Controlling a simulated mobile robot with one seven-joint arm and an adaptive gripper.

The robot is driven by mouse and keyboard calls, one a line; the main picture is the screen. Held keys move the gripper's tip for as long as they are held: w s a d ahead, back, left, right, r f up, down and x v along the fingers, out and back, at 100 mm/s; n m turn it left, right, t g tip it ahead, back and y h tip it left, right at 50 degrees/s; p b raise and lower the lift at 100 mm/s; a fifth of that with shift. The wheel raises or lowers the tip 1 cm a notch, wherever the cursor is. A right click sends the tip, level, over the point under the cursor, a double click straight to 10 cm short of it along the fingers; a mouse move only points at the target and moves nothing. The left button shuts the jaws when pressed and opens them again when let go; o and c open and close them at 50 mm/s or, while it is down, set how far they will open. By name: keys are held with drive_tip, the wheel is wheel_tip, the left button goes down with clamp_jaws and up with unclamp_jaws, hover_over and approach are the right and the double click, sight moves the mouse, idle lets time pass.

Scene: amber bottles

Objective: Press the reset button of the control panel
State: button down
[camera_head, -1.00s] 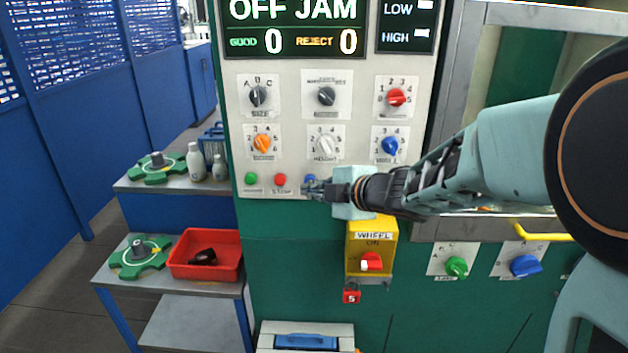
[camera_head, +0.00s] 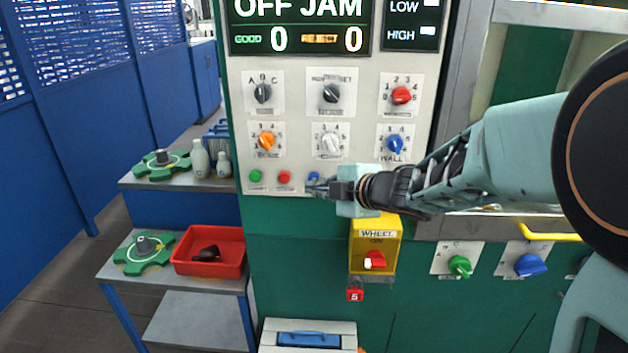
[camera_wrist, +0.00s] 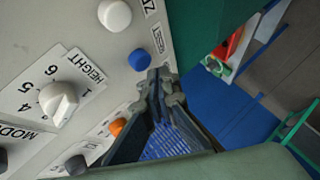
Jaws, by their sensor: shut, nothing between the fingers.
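The control panel (camera_head: 300,120) is a pale upright board with a dark display reading "OFF JAM". Its blue reset button (camera_head: 314,176) is in the lowest row, partly covered by my gripper. It shows fully in the wrist view (camera_wrist: 138,60), beside a "RESET" label. My gripper (camera_head: 314,188) is shut and empty, reaching in from the right. In the wrist view its fingertips (camera_wrist: 158,76) lie just beside the blue button in the picture; I cannot tell whether they touch it or the panel.
A green button (camera_head: 255,176) and a red button (camera_head: 284,177) sit left of the reset button. A white button (camera_wrist: 115,15) is on its other side. Several knobs are above. A yellow wheel box (camera_head: 375,244) projects below. A red tray (camera_head: 208,251) stands on the left shelf.

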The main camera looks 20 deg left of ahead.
drive_tip(key=shift+w, duration=0.15)
drive_tip(key=shift+w+a, duration=0.1)
drive_tip(key=shift+w, duration=0.2)
drive_tip(key=shift+w+a+p, duration=0.1)
drive_tip(key=shift+w+p, duration=0.3)
drive_tip(key=shift+w, duration=0.05)
idle(0.8)
drive_tip(key=shift+s, duration=0.15)
drive_tip(key=shift+s+d, duration=0.2)
drive_tip(key=shift+s, duration=0.55)
drive_tip(key=shift+s+d+b, duration=0.2)
drive_tip(key=shift+s+b, duration=0.05)
drive_tip(key=shift+s, duration=0.55)
drive_tip(key=shift+s+d+b, duration=0.2)
drive_tip(key=shift+s+b, duration=0.05)
drive_tip(key=shift+s, duration=0.6)
drive_tip(key=shift+s+d+b, duration=0.2)
drive_tip(key=shift+s+b, duration=0.05)
drive_tip(key=shift+s, duration=0.55)
